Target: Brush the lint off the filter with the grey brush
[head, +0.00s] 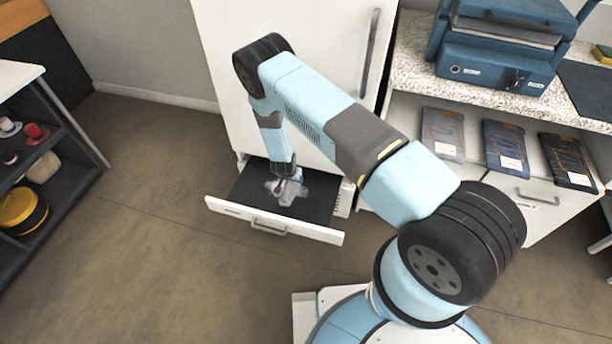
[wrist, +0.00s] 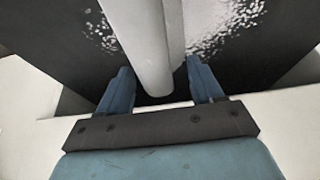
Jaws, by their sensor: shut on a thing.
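The filter (head: 318,207) is a dark flat panel lying in a pulled-out white drawer. Pale lint (head: 272,187) lies in a patch near its middle. In the wrist view the lint (wrist: 222,22) shows as white specks on both sides of the brush, on the dark filter (wrist: 55,35). My gripper (head: 286,180) is low over the filter. In the wrist view its blue fingers are shut on the light grey handle of the grey brush (wrist: 150,45). The brush's bristle end is hidden, so I cannot tell whether it touches the filter.
The drawer front (head: 275,226) with its handle faces the open floor. A tall white cabinet (head: 290,25) rises behind it. Folded jeans (head: 506,150) lie on a shelf at right, below a blue case (head: 495,68). A dark shelf unit (head: 60,165) stands at left.

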